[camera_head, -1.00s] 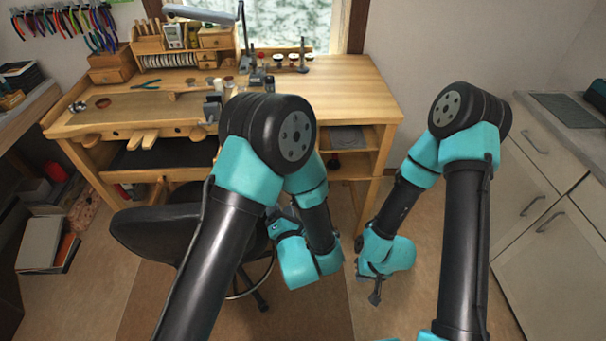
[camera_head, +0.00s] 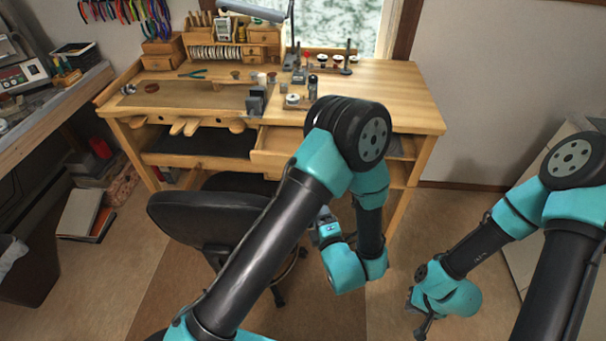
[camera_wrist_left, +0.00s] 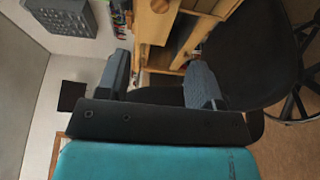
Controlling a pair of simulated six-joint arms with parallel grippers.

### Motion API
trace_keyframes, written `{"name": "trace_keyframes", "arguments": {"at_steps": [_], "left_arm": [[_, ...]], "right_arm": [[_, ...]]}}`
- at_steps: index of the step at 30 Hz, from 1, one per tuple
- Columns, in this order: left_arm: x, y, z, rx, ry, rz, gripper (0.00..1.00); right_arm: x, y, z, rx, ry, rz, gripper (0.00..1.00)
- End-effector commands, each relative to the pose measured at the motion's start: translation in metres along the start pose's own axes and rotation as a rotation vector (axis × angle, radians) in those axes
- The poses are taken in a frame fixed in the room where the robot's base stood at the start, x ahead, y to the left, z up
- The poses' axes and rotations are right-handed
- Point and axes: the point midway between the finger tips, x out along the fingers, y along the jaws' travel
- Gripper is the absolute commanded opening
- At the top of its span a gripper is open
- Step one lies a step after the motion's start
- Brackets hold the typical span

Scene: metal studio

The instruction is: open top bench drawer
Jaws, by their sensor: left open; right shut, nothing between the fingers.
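The wooden workbench (camera_head: 405,95) stands ahead. A drawer (camera_head: 270,158) under its top, right of the wooden pegs, appears to stand partly out, its right side hidden by my left arm. My left gripper (camera_head: 323,222) hangs below and in front of the bench top, clear of the drawer, partly hidden in the head view. In the left wrist view the left gripper (camera_wrist_left: 158,80) is open and empty, with bench woodwork and a round wooden knob (camera_wrist_left: 160,5) beyond its fingers. My right gripper (camera_head: 423,326) is low over the floor at right, shut and empty.
A black chair (camera_head: 215,215) stands before the bench, close to my left arm. Tools and small jars stand on the bench top. A grey cabinet (camera_head: 535,150) is at right, a side bench (camera_head: 60,105) at left. Floor is clear between bench and right arm.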

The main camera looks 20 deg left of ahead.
Motion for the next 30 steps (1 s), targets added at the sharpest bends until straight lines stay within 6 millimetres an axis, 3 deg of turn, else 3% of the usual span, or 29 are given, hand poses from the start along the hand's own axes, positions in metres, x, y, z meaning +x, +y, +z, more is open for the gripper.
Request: {"name": "trace_keyframes", "arguments": {"at_steps": [30], "left_arm": [[0.157,0.0,0.0,-0.003,0.0,0.0,0.6]], "right_arm": [[0.0,0.0,0.0,0.0,0.0,0.0,0.0]]}}
